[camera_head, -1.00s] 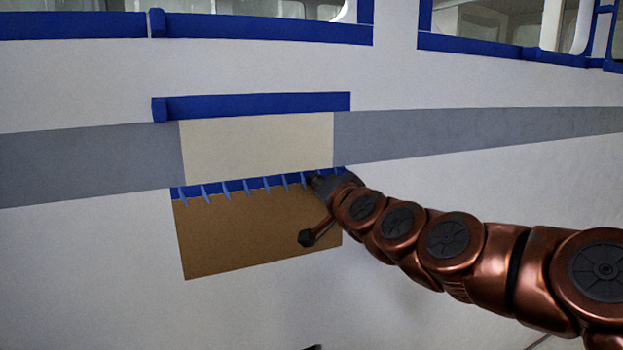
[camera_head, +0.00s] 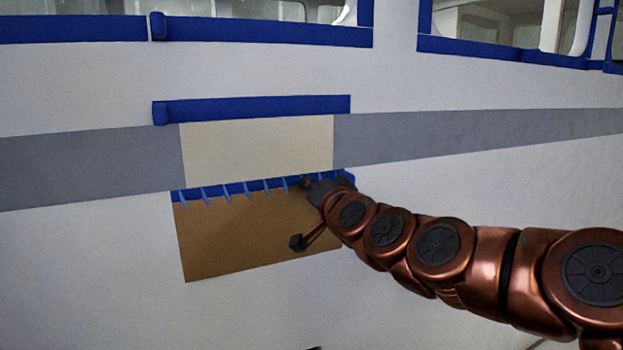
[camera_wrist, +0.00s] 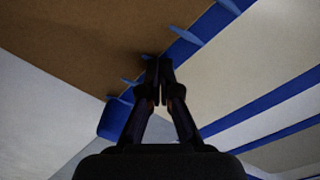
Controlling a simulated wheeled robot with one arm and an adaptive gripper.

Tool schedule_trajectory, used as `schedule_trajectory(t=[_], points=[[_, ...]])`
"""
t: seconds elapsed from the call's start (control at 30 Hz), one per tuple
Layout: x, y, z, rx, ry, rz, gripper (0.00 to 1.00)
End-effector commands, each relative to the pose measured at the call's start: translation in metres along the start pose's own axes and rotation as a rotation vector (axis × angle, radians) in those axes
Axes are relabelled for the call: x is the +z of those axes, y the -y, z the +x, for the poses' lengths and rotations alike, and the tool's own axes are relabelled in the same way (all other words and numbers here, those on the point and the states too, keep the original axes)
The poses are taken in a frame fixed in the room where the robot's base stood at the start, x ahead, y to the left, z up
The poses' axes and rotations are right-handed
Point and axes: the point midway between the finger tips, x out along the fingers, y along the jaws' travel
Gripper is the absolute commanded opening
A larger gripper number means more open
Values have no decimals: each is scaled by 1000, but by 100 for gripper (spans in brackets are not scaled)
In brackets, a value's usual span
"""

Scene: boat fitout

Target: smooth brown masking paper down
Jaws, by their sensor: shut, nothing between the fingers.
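The brown masking paper (camera_head: 230,238) hangs on the white hull wall below a cream patch. Blue tape (camera_head: 228,190) runs along its top edge, with several short blue tabs reaching down onto the paper. My gripper (camera_head: 306,183) is at the right part of this tape line, at the paper's top edge. In the wrist view my gripper (camera_wrist: 158,62) is shut and empty, its fingertips over the border of the brown paper (camera_wrist: 90,40) and the blue tape (camera_wrist: 185,48). I cannot tell whether the tips touch. My arm hides the paper's right part.
The cream patch (camera_head: 258,148) sits within a grey stripe (camera_head: 85,168). Another blue tape strip (camera_head: 255,107) lies above it, its left end standing out. Blue-edged windows (camera_head: 270,10) are at the top. The wall left of the paper is clear.

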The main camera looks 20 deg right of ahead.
Motion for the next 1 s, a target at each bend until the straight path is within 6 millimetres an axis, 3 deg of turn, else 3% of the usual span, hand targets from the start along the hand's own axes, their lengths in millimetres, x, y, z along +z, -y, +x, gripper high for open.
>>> schedule_trajectory(t=[0.23, 1.0], points=[[12, 13, 1, 0, 4, 0, 0], [19, 17, 0, 1, -1, 0, 0]])
